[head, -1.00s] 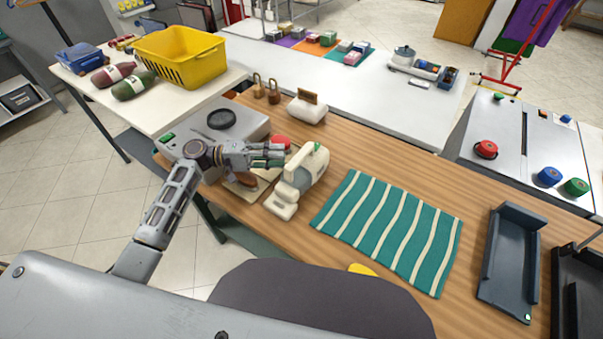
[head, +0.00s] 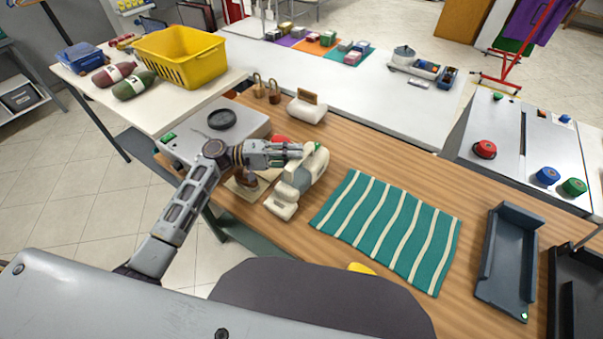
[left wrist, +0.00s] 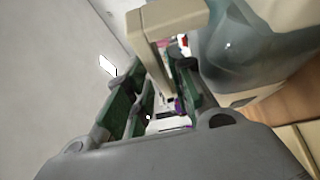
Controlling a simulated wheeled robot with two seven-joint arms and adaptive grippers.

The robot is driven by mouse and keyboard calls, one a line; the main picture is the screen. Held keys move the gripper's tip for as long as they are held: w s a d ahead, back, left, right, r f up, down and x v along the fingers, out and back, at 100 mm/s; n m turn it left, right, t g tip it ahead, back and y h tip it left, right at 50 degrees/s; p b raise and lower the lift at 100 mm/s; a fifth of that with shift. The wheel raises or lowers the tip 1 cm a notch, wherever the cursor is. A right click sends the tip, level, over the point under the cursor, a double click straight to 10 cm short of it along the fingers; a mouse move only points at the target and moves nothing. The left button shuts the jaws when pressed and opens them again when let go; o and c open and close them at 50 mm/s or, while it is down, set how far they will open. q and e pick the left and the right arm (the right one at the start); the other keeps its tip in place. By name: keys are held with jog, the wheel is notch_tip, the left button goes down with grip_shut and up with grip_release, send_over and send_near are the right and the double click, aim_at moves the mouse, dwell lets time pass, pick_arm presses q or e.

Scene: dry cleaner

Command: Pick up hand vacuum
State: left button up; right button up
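The hand vacuum (head: 286,191) is cream with a grey-blue see-through canister and a raised handle. It stands on the wooden table, left of the striped towel. My left gripper (head: 290,152) reaches in from the left at the height of its handle. In the left wrist view, the green-padded fingers (left wrist: 160,105) are apart, with part of the cream handle (left wrist: 158,50) at the gap between them. I cannot see clear contact on both sides. The canister (left wrist: 255,45) fills the upper right. My right gripper is not in view.
A teal-and-cream striped towel (head: 390,230) lies to the right, and a dark tray (head: 507,262) beyond it. A grey scale-like device (head: 205,138) and a brown-handled item (head: 246,178) sit close to my left arm. A cream block-like holder (head: 307,109) stands behind the vacuum.

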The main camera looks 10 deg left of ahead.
pick_arm(q)
jog(key=shift+w+d, duration=0.15)
jog(key=shift+d, duration=0.45)
jog(key=shift+w+d, duration=0.15)
jog(key=shift+d, duration=0.4)
grip_shut()
